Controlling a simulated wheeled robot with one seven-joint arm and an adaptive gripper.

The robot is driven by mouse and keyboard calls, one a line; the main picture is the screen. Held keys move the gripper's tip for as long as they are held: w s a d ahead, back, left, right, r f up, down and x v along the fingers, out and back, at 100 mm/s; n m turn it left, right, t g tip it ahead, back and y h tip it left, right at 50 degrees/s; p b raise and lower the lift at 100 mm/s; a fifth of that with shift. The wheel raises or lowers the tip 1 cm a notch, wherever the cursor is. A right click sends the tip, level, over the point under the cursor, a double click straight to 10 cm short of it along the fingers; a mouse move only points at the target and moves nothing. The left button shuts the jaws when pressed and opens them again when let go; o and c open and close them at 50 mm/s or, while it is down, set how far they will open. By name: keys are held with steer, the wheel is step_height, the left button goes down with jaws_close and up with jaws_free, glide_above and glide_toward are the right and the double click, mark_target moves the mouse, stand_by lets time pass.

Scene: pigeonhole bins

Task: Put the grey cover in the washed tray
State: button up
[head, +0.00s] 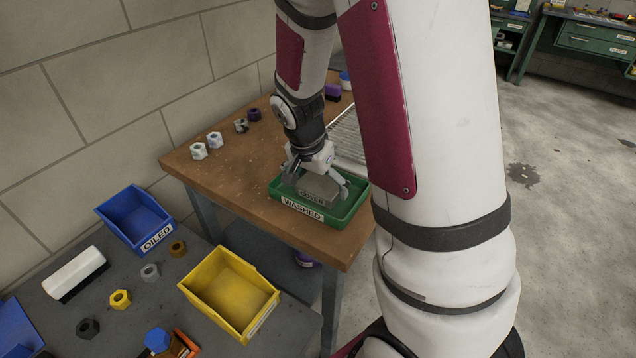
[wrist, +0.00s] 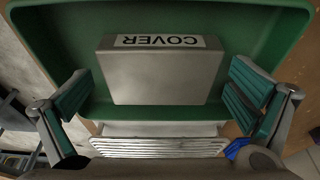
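The grey cover (head: 320,187), a block with a white COVER label, lies in the green washed tray (head: 340,218) on the wooden table. In the wrist view the cover (wrist: 163,78) sits against the green floor of the tray (wrist: 270,38), with its label at the far edge. My gripper (head: 317,180) is over the tray with its fingers on either side of the cover. In the wrist view a gap shows between each finger pad and the cover, so the gripper is open and holds nothing. The cover's underside is hidden.
A ribbed metal rack (head: 347,135) stands behind the tray. Several nuts (head: 214,139) line the table's wall side. On the nearer grey bench are a blue oiled bin (head: 118,225), a yellow bin (head: 205,306), a white brush (head: 75,272) and loose nuts.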

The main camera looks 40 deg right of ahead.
steer(key=p+v, duration=0.1)
steer(key=v, duration=1)
steer(key=s+a+r+n+t+y, duration=0.1)
steer(key=s+a+r+n, duration=0.2)
steer(key=s, duration=0.3)
steer(key=s+a+r+n+y, duration=0.1)
steer(key=s+a+r+n, duration=0.3)
steer(key=s+n, duration=0.2)
steer(key=s+a+r+n+t+y, duration=0.1)
steer(key=s+a+r+n, duration=0.2)
steer(key=s, duration=0.5)
steer(key=shift+a+r+n+t, duration=0.2)
steer(key=shift+r+n+t, duration=0.15)
steer(key=shift+n, duration=0.35)
steer(key=shift+s, duration=0.1)
steer(key=shift+r+p, duration=0.8)
steer(key=shift+r, duration=0.1)
